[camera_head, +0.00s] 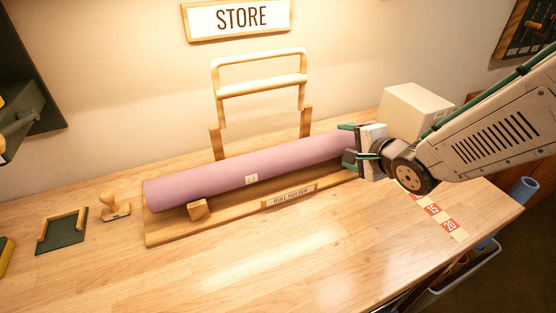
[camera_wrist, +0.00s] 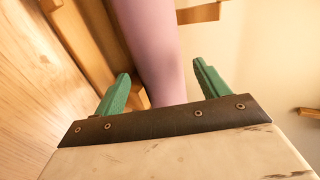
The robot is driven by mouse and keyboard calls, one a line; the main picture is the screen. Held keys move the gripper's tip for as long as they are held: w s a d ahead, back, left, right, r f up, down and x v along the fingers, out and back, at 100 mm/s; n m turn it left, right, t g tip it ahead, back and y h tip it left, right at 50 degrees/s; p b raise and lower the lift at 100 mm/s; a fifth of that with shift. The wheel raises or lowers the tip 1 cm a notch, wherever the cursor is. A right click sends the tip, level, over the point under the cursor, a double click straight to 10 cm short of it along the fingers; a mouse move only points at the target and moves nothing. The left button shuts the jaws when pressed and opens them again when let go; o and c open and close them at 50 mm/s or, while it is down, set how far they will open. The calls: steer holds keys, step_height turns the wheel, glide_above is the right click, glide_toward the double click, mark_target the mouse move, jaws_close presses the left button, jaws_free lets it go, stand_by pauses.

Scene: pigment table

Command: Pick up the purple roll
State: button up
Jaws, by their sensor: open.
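The purple roll (camera_head: 250,170) lies lengthwise on the wooden roll holder (camera_head: 180,232) on the table. A small pale label sits on its middle. My gripper (camera_head: 350,147) is at the roll's right end with its green fingers open. In the wrist view the roll (camera_wrist: 150,45) runs down between the two green fingers of my gripper (camera_wrist: 160,88), with its near part hidden behind the gripper body. I cannot tell whether the fingers touch it.
A wooden frame (camera_head: 262,86) stands behind the roll. A pale box (camera_head: 413,108) is behind my gripper. A stamp (camera_head: 115,206) and a dark green pad (camera_head: 62,232) lie at the left. Numbered red-and-white markings (camera_head: 434,211) lie at the right. The front of the table (camera_head: 290,260) is clear.

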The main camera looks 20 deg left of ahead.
mark_target(342, 145)
steer(key=x, duration=0.5)
steer(key=shift+f, duration=0.1)
steer(key=c, duration=1.2)
steer(key=shift+o, duration=0.2)
